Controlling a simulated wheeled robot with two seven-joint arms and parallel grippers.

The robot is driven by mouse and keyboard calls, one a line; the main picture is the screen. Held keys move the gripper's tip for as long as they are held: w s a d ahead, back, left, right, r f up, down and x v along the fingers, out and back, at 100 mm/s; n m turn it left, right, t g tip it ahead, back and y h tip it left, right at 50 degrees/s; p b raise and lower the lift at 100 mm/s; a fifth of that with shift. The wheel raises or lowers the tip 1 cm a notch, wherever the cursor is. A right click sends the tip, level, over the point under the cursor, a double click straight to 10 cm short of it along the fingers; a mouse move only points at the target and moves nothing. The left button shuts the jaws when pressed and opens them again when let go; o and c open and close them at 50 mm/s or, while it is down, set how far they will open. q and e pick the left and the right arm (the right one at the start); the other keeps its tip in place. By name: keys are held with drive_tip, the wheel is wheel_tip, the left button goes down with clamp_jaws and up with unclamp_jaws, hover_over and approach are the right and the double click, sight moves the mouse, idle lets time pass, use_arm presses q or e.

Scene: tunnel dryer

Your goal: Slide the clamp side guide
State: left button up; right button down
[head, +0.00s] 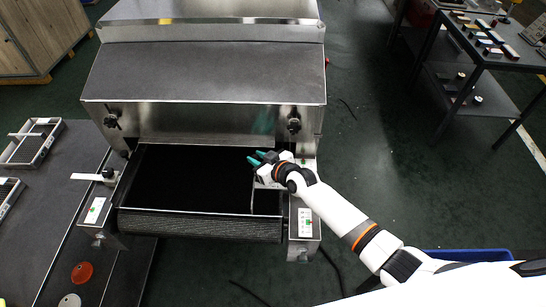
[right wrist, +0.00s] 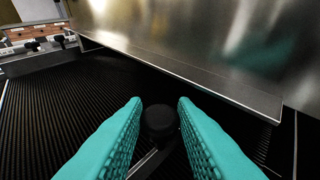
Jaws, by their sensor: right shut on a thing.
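My right gripper (head: 257,159) reaches in from the right over the dryer's belt, below the hood's front edge. In the right wrist view its two teal fingers (right wrist: 160,135) stand on either side of a black clamp knob (right wrist: 160,118), and the gripper is shut on it. A thin metal side guide (head: 252,196) runs front to back along the right part of the belt, and its far end is hidden by my gripper. A metal strip, part of the guide, shows below the knob (right wrist: 146,163). My left gripper is not in view.
The dark ribbed belt (head: 190,180) is empty. The steel hood (head: 205,75) stands close over my gripper. A second clamp knob (head: 108,173) with a pale bar sits at the left frame. A control panel (head: 305,222) is at the right front.

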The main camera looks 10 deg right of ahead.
drive_tip(key=c, duration=1.2)
unclamp_jaws()
drive_tip(key=shift+d, duration=0.1)
drive_tip(key=v, duration=1.2)
drive_tip(key=shift+s, duration=0.15)
